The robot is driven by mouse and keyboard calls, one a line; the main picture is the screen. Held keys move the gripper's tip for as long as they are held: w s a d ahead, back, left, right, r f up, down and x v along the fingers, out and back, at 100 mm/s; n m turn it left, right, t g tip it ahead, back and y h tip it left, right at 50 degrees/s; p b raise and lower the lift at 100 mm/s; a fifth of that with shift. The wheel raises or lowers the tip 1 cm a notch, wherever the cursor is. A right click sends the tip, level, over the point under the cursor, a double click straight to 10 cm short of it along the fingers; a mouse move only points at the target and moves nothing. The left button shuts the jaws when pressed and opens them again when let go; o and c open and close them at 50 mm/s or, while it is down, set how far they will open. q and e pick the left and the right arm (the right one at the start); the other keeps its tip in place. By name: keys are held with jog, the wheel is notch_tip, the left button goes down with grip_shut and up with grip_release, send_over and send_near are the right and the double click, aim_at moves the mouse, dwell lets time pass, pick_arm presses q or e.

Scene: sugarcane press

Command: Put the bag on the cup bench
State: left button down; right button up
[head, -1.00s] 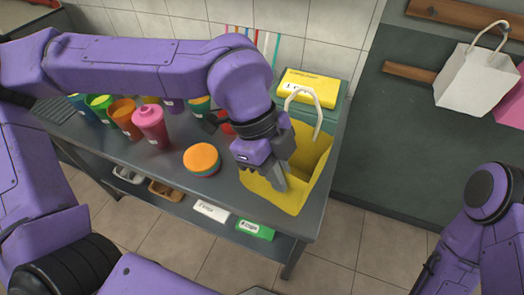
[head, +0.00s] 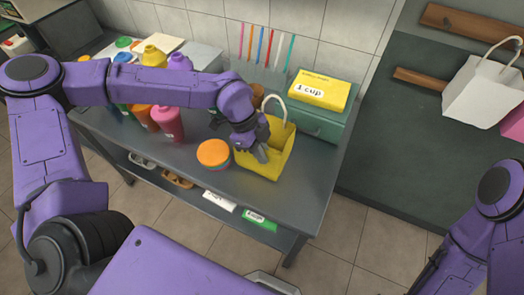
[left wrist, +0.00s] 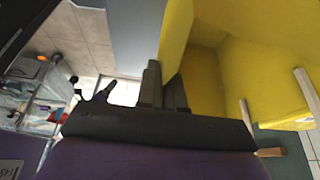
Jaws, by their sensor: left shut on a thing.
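The yellow paper bag (head: 282,158) with a pale loop handle is upright at the right part of the dark grey cup bench (head: 305,205). Its base appears to be at the bench top; I cannot tell whether it touches fully. My left gripper (head: 259,154) is shut on the bag's near left wall. In the left wrist view the fingers (left wrist: 165,92) pinch the edge of the yellow bag (left wrist: 225,75), whose open inside shows. My right arm is at the right edge of the head view; its gripper is out of sight.
An orange-topped round stack (head: 213,153) stands just left of the bag. A green box with a yellow "1 cup" box (head: 319,90) stands behind. A white bag (head: 485,92) is on the right counter.

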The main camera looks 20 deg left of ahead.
pick_arm(q)
jog(key=shift+f, duration=0.65)
jog(key=c, duration=1.3)
grip_release()
pick_arm(e)
jog(key=shift+r, duration=0.3)
pick_arm(q)
jog(key=b+v, duration=0.2)
jog(key=v, duration=0.9)
jog(key=shift+a+r, duration=0.25)
jog(key=shift+r, duration=0.25)
pick_arm(e)
notch_tip(320, 180, down, 2)
jog(key=shift+f, duration=0.1)
